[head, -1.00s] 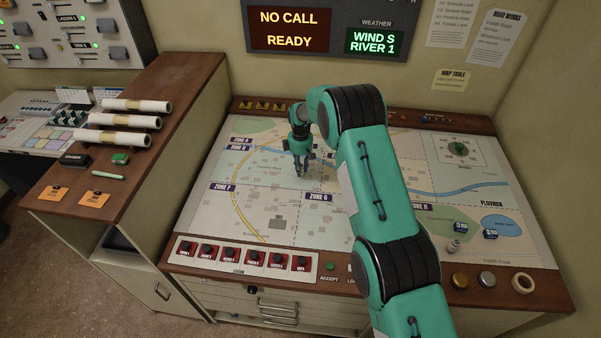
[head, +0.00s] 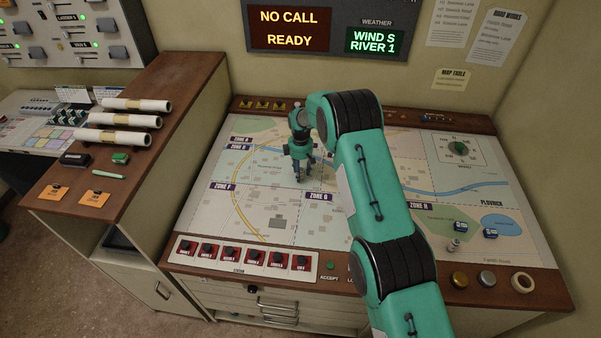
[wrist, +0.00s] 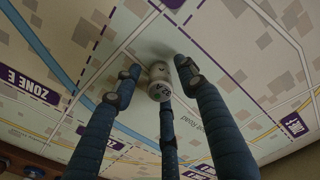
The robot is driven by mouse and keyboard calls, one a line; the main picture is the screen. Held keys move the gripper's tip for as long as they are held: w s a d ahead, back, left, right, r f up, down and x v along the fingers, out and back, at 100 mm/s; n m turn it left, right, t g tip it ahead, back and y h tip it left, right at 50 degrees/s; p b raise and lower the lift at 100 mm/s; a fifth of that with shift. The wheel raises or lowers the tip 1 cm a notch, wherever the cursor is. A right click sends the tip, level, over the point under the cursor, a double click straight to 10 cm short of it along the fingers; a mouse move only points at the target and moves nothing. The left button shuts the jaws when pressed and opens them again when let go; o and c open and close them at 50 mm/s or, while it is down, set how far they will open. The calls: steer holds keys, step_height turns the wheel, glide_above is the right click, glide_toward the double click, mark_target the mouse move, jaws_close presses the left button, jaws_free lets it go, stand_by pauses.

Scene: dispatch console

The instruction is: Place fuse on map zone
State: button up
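My gripper (head: 300,177) points down over the upper left part of the map table (head: 255,222), near Zone D. In the wrist view my three-fingered gripper (wrist: 158,75) has its fingers spread around a small grey and white cylindrical piece (wrist: 158,72), with visible gaps to the left and right fingers. The piece has dark marking on its near end; it may be the fuse, but I cannot tell for sure. The rear finger overlaps its lower edge in the picture. The piece is hidden by my gripper in the head view. Zone labels are printed on the map.
A small grey piece (head: 453,245) and blue markers (head: 489,233) sit on the map's right side. Red switches (head: 245,255) line the front edge. Rolled papers (head: 125,121) lie on the left cabinet. The map's lower left is clear.

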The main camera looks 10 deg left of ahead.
mark_target(301, 169)
steer(key=shift+r, duration=0.2)
step_height(301, 169, up, 12)
steer(key=shift+b, duration=0.3)
stand_by(0.6)
stand_by(0.7)
